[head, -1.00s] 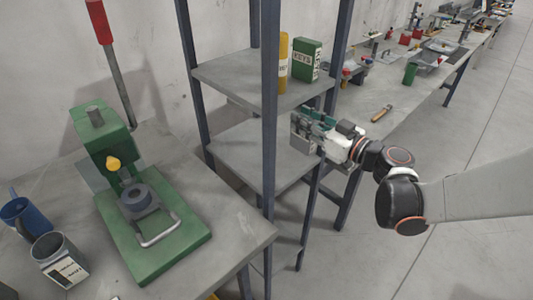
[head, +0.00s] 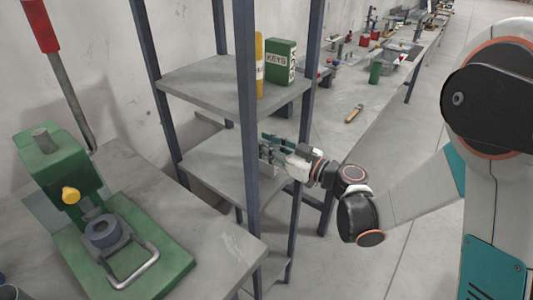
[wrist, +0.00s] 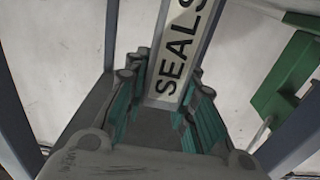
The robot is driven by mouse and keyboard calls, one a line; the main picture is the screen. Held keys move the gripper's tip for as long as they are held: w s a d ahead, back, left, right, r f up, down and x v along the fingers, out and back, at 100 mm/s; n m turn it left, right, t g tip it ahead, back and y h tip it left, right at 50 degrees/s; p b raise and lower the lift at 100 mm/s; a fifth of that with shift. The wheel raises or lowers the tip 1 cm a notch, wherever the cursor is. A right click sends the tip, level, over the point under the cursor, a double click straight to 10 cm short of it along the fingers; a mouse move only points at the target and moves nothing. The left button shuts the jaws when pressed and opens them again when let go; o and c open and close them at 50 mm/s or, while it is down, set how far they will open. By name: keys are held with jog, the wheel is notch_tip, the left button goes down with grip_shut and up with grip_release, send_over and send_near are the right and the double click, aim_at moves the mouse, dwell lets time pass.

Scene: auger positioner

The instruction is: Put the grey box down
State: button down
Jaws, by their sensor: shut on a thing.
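My gripper (head: 280,150) reaches in from the right at the rack's middle shelf (head: 203,165), just right of the front post in the head view. In the wrist view its teal-padded fingers (wrist: 160,105) are shut on the grey box (wrist: 178,70), which bears a white label reading SEALS. In the head view little of the box shows between the fingers and the post. I cannot tell whether its underside touches the shelf.
The upper shelf (head: 200,88) holds a yellow cylinder (head: 260,62) and a green KEYS box (head: 280,62). Dark posts (head: 247,130) stand close to my gripper. A green press (head: 120,255) stands on the left bench. The middle shelf's left part looks bare.

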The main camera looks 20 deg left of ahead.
jog(key=shift+f, duration=0.7)
jog(key=shift+r, duration=0.1)
jog(key=c, duration=1.3)
grip_release()
